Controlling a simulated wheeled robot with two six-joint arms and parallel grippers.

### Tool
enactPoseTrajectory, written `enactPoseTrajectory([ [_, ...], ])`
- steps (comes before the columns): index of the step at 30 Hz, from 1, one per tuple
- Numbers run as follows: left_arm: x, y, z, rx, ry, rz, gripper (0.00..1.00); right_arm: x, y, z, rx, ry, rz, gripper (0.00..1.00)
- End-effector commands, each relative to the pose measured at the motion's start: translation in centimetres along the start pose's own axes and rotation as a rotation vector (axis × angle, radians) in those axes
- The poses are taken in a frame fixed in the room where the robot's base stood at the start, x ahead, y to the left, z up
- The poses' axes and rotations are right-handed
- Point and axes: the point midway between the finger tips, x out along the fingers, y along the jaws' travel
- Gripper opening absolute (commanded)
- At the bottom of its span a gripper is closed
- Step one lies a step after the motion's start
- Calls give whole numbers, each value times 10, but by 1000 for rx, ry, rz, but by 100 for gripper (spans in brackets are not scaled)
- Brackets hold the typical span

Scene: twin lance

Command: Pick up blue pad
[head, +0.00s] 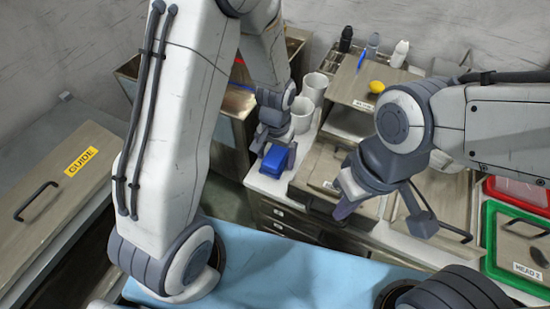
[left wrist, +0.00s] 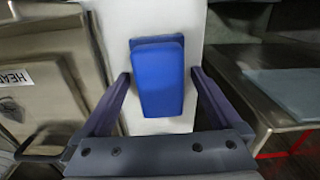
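The blue pad (head: 274,163) lies on a narrow white counter strip in the head view. In the left wrist view the blue pad (left wrist: 158,85) is a rounded block with a second blue edge showing behind its top. My left gripper (head: 273,150) is just above it, pointing down. In the left wrist view the left gripper (left wrist: 160,76) is open, one finger on each side of the pad, with a visible gap on both sides. My right gripper (head: 385,217) is open and empty, over the drawer unit to the right of the pad.
White cups (head: 302,114) stand behind the pad. Bottles (head: 399,54) and a yellow object (head: 376,87) are further back. A green-rimmed tray (head: 491,240) and a red tray (head: 520,192) are at the right. A light blue surface (head: 290,270) lies in front.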

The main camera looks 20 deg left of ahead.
Motion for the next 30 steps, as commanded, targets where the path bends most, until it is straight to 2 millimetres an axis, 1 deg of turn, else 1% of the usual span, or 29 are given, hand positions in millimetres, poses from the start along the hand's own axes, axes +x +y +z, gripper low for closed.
enactPoseTrajectory([
  [1, 0, 0, 0, 0, 0, 0, 77, 0, 0, 0, 0, 0, 0, 0],
  [2, 0, 0, 0, 0, 0, 0, 66, 0, 0, 0, 0, 0, 0, 0],
  [3, 0, 0, 0, 0, 0, 0, 50, 0, 0, 0, 0, 0, 0, 0],
  [5, 0, 0, 0, 0, 0, 0, 27, 0, 0, 0, 0, 0, 0, 0],
  [6, 0, 0, 0, 0, 0, 0, 20, 0, 0, 0, 0, 0, 0, 0],
  [13, -1, 0, 0, 0, 0, 0, 19, 0, 0, 0, 0, 0, 0, 0],
  [17, -7, 0, 0, 0, 1, 0, 19, 0, 0, 0, 0, 0, 0, 0],
  [20, -18, 0, -1, 0, 4, 0, 19, 0, 0, 0, 0, 0, 0, 0],
  [23, -35, 0, -2, 0, 6, 0, 19, -1, 0, 0, 0, 0, 0, 0],
  [24, -44, 0, -2, 0, 7, 0, 19, -1, 0, 0, 0, 0, 0, 0],
  [26, -49, 13, -8, 7, 5, 0, 19, 0, 0, 0, 0, 0, 0, 0],
  [30, -68, 42, -22, 7, 5, 1, 19, 1, 0, 0, 0, 0, 0, 0],
])
